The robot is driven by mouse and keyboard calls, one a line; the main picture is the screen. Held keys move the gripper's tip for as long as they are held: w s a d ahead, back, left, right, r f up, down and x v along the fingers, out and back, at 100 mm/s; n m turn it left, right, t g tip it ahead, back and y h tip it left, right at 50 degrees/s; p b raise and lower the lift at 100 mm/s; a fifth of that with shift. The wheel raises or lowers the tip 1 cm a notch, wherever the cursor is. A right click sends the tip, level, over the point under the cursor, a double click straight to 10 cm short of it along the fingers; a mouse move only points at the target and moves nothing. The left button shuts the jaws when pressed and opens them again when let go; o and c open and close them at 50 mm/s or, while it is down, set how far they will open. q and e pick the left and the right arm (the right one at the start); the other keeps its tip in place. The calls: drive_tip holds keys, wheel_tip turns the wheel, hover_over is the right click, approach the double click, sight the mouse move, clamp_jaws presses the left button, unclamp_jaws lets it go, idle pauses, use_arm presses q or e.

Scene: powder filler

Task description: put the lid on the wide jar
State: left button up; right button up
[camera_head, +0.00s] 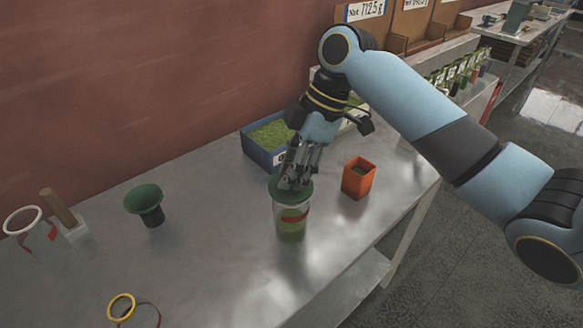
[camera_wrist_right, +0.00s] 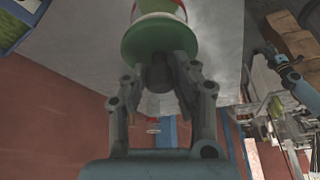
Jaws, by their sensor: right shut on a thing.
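The clear jar (camera_head: 291,225) stands upright on the metal bench, with green powder inside and a red mark on its side. The round green lid (camera_head: 277,189) is over its mouth, roughly level. My right gripper (camera_head: 292,182) comes down from above and is shut on the lid's knob. In the right wrist view the gripper (camera_wrist_right: 160,75) has the dark knob between its fingers, with the lid (camera_wrist_right: 140,40) spread beyond and part of the jar past it. I cannot tell whether the lid rests on the rim or hovers just over it. My left gripper is out of view.
An orange square cup (camera_head: 359,180) stands close right of the jar. A blue bin of green powder (camera_head: 262,158) is behind it. The bench between is clear.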

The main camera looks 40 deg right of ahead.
drive_tip(key=shift+f, duration=0.5)
idle(0.5)
drive_tip(key=o, duration=1)
drive_tip(key=v, duration=1.2)
drive_tip(key=shift+a+r, duration=0.1)
